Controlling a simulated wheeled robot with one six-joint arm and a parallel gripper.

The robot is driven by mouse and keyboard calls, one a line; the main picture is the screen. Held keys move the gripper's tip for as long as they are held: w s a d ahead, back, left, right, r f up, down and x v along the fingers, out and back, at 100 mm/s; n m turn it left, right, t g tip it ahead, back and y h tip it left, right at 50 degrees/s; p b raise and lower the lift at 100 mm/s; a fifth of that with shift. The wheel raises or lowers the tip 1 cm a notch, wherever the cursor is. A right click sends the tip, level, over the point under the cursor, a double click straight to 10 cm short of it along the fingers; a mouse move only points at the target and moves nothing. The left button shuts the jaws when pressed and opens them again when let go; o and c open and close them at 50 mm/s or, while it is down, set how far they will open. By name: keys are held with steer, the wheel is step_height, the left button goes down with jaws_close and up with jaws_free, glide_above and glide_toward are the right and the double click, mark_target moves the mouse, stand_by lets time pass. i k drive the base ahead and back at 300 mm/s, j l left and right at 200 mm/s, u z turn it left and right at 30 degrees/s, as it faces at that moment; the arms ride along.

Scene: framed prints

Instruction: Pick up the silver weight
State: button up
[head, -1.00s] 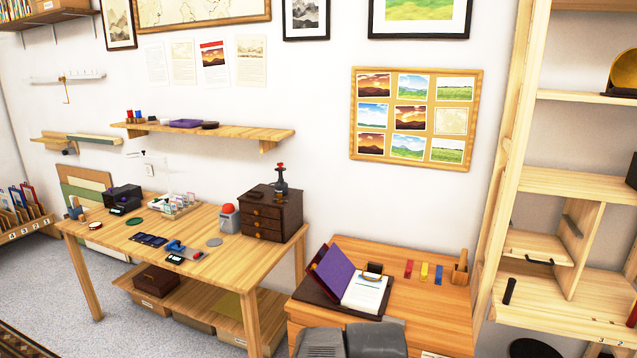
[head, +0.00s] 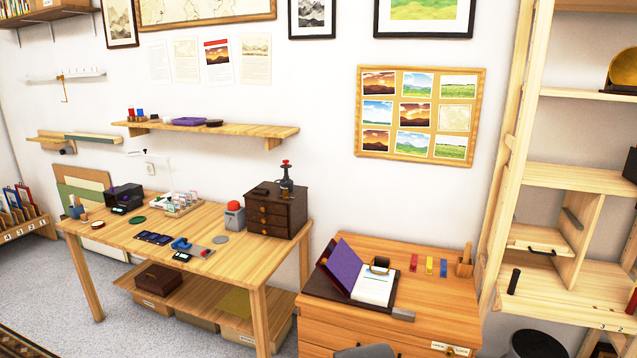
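I cannot surely tell which thing is the silver weight. A small grey bar (head: 402,314) lies at the front of the right desk, just right of the open book. A flat grey disc (head: 221,239) lies on the left worktable, in front of a grey box with a red dome (head: 234,215). Both are too small to make out well. My gripper is not visible. Only a grey piece of my arm shows at the bottom edge, below the desk top.
The right desk (head: 440,300) bears an open book with a purple page (head: 359,267), red, yellow and blue strips (head: 429,265) and a wooden holder. The left worktable (head: 178,218) carries a dark drawer chest (head: 277,210) and small tools. A shelf unit (head: 560,180) stands right.

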mark_target(397, 313)
steer(key=k, duration=0.2)
steer(key=j, duration=0.15)
steer(key=i+l+u, duration=0.4)
steer(key=i+l, duration=0.95)
